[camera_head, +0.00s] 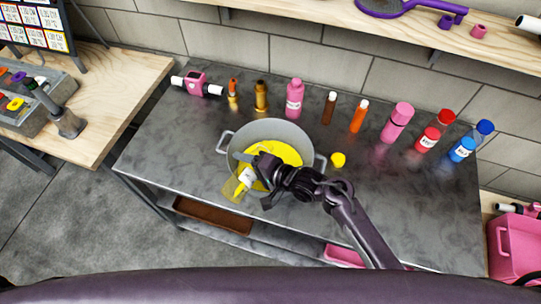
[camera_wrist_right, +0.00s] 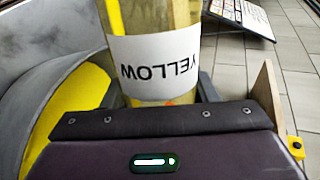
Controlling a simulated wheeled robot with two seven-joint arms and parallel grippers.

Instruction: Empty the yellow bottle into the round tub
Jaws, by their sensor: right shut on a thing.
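The yellow bottle (camera_head: 232,188) is clear with a yellowish tint and a white label. It is tilted across the front-left rim of the round tub (camera_head: 262,130). My right gripper (camera_head: 257,172) is shut on it above the tub. In the right wrist view the bottle (camera_wrist_right: 155,18) fills the middle, its label reading YELLOW upside down; its mouth is not clear to see. The grey two-handled tub holds a pool of yellow liquid (camera_head: 287,153). The tub's wall also shows at the left of the wrist view (camera_wrist_right: 45,85). My left gripper is not in view.
A small yellow cap (camera_head: 338,160) lies right of the tub on the grey metal table (camera_head: 170,140). Several bottles stand along the back, including a pink one (camera_head: 294,100), an orange one (camera_head: 359,117) and a blue-capped one (camera_head: 464,149). The table's left part is clear.

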